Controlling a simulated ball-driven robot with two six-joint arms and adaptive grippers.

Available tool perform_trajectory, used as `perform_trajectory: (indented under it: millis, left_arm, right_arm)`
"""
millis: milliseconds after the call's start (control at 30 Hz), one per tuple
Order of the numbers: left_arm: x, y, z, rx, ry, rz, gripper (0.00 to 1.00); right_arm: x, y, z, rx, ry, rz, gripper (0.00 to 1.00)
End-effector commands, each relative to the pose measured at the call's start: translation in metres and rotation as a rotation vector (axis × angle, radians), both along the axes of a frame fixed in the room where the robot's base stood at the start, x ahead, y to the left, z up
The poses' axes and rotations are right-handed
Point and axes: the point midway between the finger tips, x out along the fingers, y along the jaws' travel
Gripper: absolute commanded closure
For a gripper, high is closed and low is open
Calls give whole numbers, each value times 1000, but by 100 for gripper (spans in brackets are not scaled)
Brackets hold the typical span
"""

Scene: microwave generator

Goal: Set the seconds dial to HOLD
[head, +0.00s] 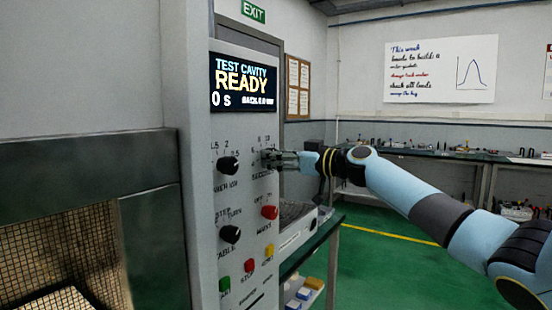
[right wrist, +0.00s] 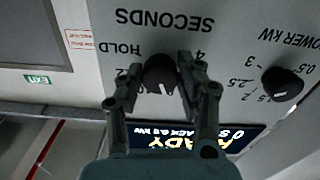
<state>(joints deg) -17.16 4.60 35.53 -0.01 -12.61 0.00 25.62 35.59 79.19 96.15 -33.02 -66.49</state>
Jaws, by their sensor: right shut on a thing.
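The black seconds dial (right wrist: 160,72) sits on the grey panel under the upside-down word SECONDS in the right wrist view. HOLD (right wrist: 121,47) is printed at its upper left there, a 4 at its right and a partly covered number at its left. A white mark shows on the dial's lower part, pointing roughly down in that picture, away from HOLD. My right gripper (right wrist: 161,82) is shut on the dial, one finger on each side. In the head view my right gripper (head: 277,159) reaches the panel from the right and mostly hides the dial. My left gripper is not in view.
The display (head: 243,83) reads TEST CAVITY READY and 0 S. The power dial (head: 228,167), a lower black dial (head: 229,234), a red knob (head: 270,212) and several coloured buttons share the panel. A mesh-fronted cavity (head: 65,255) is at left. Green floor lies open at right.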

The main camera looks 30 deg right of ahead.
Motion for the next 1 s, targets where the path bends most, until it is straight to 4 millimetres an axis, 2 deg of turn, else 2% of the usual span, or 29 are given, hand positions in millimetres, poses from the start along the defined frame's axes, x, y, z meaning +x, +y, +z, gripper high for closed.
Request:
perform_trajectory:
  millis: [367, 667, 1000]
  left_arm:
    - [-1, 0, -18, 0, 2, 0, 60]
    - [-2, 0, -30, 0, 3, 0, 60]
    - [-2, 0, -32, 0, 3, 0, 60]
  right_arm:
    - [0, 0, -3, 196, 81, -1, 96]
    - [0, 0, -1, 457, 189, -1, 96]
    - [0, 0, 0, 757, 313, 0, 96]
